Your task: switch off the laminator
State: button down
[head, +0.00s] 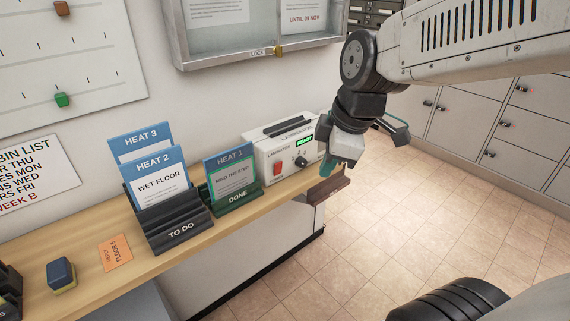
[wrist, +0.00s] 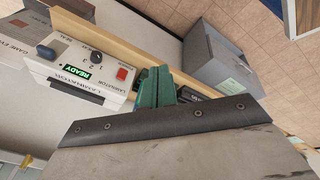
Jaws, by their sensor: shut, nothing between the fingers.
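The laminator (head: 268,150) is a white box at the right end of the wooden counter in the head view. Its front has a red switch (head: 277,168), a dark knob (head: 301,161) and a lit green READY display (head: 304,141). In the wrist view the laminator (wrist: 55,68) shows the red switch (wrist: 122,73), the knob (wrist: 96,57) and the READY display (wrist: 76,72). My gripper (head: 328,172) has teal fingers, is shut and empty, and hangs to the right of the laminator. The fingers (wrist: 157,76) are apart from the red switch.
A dark green DONE holder (head: 237,195) with a HEAT 1 card stands left of the laminator. A black TO DO holder (head: 180,232) holds HEAT 2 and HEAT 3 cards. An orange card (head: 116,253) lies on the counter (head: 160,262). The tiled floor is open.

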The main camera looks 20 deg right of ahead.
aim_at(278, 168)
jog(key=w+f+n+t, duration=0.1)
jog(key=w+f+n, duration=0.2)
jog(key=w+n, duration=0.6)
jog(key=shift+w+d+t, duration=0.3)
jog(key=shift+w+d, duration=0.1)
jog(key=w+f, duration=0.2)
jog(key=f, duration=0.1)
jog(key=w+a+f, duration=0.1)
jog(key=w+f, duration=0.1)
jog(key=w+a+f, duration=0.1)
jog(key=w+f, duration=0.1)
jog(key=f, duration=0.1)
jog(key=shift+w+a+f, duration=0.1)
jog(key=shift+w+f, duration=0.25)
jog(key=shift+w+a+r, duration=0.1)
jog(key=shift+w+a, duration=0.1)
jog(key=shift+w, duration=0.35)
jog(key=shift+d, duration=0.15)
